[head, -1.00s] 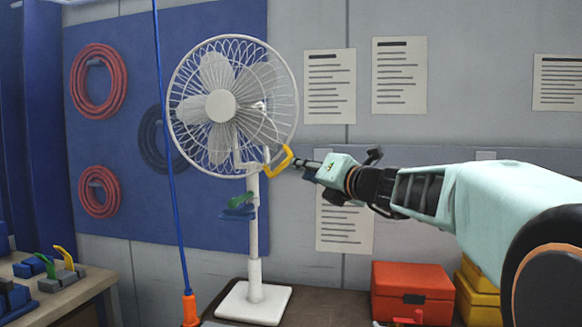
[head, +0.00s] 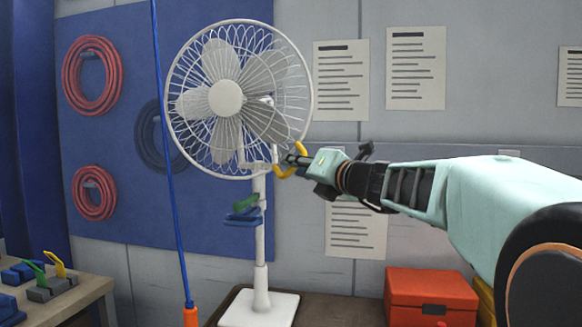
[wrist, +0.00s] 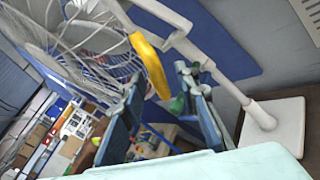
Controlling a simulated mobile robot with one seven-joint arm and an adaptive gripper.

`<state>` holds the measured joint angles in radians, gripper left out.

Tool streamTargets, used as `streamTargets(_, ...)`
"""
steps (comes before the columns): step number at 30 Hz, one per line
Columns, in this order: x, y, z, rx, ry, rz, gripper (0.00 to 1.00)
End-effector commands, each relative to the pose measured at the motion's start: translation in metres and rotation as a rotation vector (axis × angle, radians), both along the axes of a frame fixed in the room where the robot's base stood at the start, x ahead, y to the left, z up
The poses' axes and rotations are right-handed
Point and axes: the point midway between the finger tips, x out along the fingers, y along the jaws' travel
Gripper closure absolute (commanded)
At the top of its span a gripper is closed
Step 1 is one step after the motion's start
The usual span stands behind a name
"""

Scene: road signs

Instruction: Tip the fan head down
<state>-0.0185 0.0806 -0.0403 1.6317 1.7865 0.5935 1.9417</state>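A white desk fan (head: 225,98) stands upright in the head view, its round caged head facing out, roughly level. A yellow handle (head: 284,170) sticks out at the cage's lower right edge. My gripper (head: 292,158) has come in from the right, and its fingertips overlap the handle. In the wrist view the yellow handle (wrist: 152,65) appears between and ahead of the blue fingers of my gripper (wrist: 160,90), which stand apart. I cannot tell whether a finger touches it. The fan's white pole and base (wrist: 270,130) show at the right there.
A blue hanging cable (head: 168,150) runs down left of the fan. A green-and-blue clamp-like thing (head: 243,215) shows at the fan's pole. An orange box (head: 428,292) stands right of the fan base. A bench with coloured clamps (head: 50,285) is at the left.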

Motion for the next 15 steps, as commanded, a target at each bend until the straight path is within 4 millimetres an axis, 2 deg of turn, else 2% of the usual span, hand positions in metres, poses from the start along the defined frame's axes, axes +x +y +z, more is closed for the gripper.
streamTargets(13,-0.0002,0.0014,0.0003,0.0,-0.001,-0.001,0.71)
streamTargets(15,-0.0001,0.0014,0.0003,0.0,-0.001,-0.001,0.77)
